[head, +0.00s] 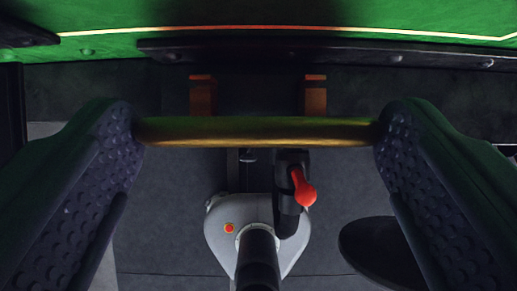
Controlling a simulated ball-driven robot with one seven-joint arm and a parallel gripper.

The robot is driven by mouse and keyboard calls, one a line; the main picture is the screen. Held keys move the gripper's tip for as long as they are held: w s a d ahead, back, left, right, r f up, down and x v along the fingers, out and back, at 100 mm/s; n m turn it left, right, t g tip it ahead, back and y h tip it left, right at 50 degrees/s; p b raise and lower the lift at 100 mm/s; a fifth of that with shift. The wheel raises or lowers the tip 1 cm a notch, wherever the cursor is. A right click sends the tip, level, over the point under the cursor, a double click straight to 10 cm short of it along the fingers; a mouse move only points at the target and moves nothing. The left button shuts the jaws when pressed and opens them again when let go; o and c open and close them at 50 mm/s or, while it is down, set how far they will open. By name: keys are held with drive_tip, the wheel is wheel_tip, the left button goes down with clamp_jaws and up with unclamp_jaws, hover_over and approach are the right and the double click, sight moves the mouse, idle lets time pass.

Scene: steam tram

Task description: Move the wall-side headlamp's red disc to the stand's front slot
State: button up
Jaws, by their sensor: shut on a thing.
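My gripper (257,118) shows as two dark fingers with knobbly pads at the left and right. It is shut on a thin brass-coloured band (257,132) that spans from one pad to the other. The band looks like the rim of a disc seen edge-on; no red face shows, so I cannot tell its colour from here. It is held level, above the dark floor. No headlamp and no stand slot can be made out.
A green tram panel (300,16) with a yellow line and a dark bolted beam (320,48) runs across the top. Two orange-brown brackets (203,95) (315,95) sit below it. A dark round plate (375,248) lies low at right. Grey floor (160,215) is bare at left.

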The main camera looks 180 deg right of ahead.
drive_tip(key=o, duration=1.4)
drive_tip(key=shift+o, duration=0.2)
drive_tip(key=shift+f, duration=0.1)
wheel_tip(320, 180, up, 6)
drive_tip(key=p, duration=0.4)
drive_tip(key=shift+s, duration=0.1)
